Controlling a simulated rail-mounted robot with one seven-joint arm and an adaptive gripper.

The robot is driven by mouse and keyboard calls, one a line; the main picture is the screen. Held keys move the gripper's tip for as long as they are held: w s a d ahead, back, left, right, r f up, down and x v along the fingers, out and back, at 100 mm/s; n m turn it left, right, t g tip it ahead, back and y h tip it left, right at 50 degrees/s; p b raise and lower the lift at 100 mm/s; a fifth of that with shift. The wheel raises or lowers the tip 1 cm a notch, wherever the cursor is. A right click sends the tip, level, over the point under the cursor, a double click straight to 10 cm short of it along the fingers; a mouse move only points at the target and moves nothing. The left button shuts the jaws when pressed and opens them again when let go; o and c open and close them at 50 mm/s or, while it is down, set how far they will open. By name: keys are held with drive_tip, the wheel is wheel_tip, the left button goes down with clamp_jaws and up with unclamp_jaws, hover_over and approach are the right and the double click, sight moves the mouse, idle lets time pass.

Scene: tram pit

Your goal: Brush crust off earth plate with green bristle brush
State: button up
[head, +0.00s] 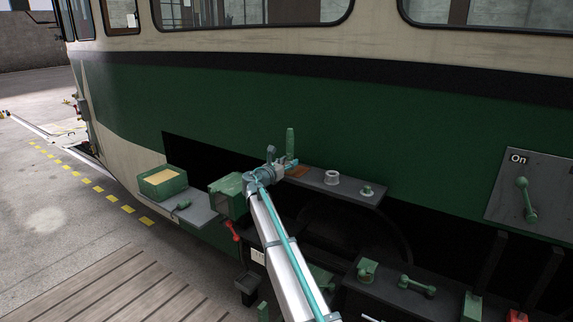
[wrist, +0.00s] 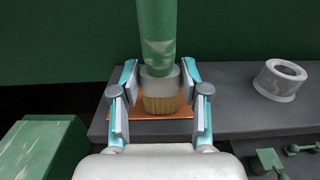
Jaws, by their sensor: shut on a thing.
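The green bristle brush (wrist: 157,35) stands upright in the wrist view, with a green handle, a pale grey collar and tan bristles. Its handle also shows in the head view (head: 290,141). My gripper (wrist: 159,80) is shut on the brush near its collar; it also shows in the head view (head: 284,164). The orange-brown earth plate (wrist: 122,127) lies flat on a dark grey shelf (wrist: 225,127), under the bristles. I cannot tell whether the bristles touch it. The brush and gripper hide part of the plate, and I cannot make out crust separately.
A pale ring (head: 332,177) and a small green fitting (head: 367,191) stand on the shelf to the right. A green box (head: 228,196) is close left of my gripper. A green tray (head: 163,183) stands further left. The tram's green side rises behind.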

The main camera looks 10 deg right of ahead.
drive_tip(key=shift+x, duration=2.65)
drive_tip(key=shift+p+x, duration=0.35)
drive_tip(key=shift+x, duration=1.1)
drive_tip(key=shift+a, duration=0.1)
drive_tip(key=shift+v, duration=2.85)
drive_tip(key=shift+s+a, duration=0.4)
drive_tip(key=shift+s, duration=0.15)
drive_tip(key=shift+p+v, duration=0.35)
drive_tip(key=shift+v, duration=1.1)
drive_tip(key=shift+w, duration=0.1)
